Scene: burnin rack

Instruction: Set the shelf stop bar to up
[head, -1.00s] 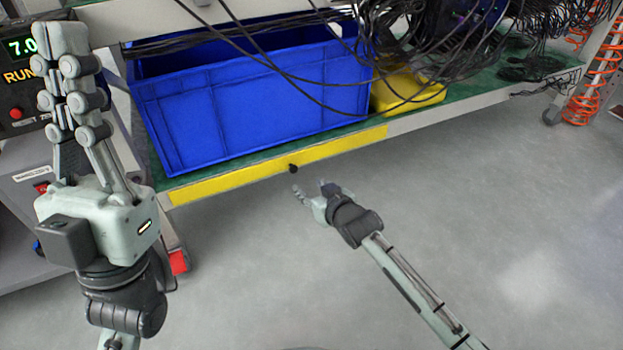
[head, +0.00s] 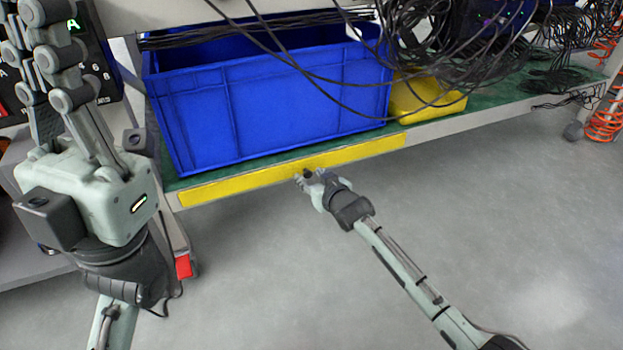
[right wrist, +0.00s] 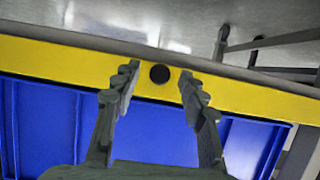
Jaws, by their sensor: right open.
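The shelf stop bar is a long yellow bar (head: 250,182) along the front edge of the lower shelf. It also crosses the right wrist view (right wrist: 60,62). A round black knob (right wrist: 159,74) sits on the bar. My right gripper (head: 309,176) is at the knob in the head view. In the right wrist view its open fingers (right wrist: 157,85) are on either side of the knob, with gaps between. My left gripper (head: 45,22) is raised at the left of the head view, away from the bar; I cannot tell whether its fingers are open.
A blue crate (head: 270,105) stands on the green shelf behind the bar. A yellow object (head: 425,97) lies to its right. Black cables (head: 450,65) hang over the shelf. The grey floor (head: 480,230) in front is clear.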

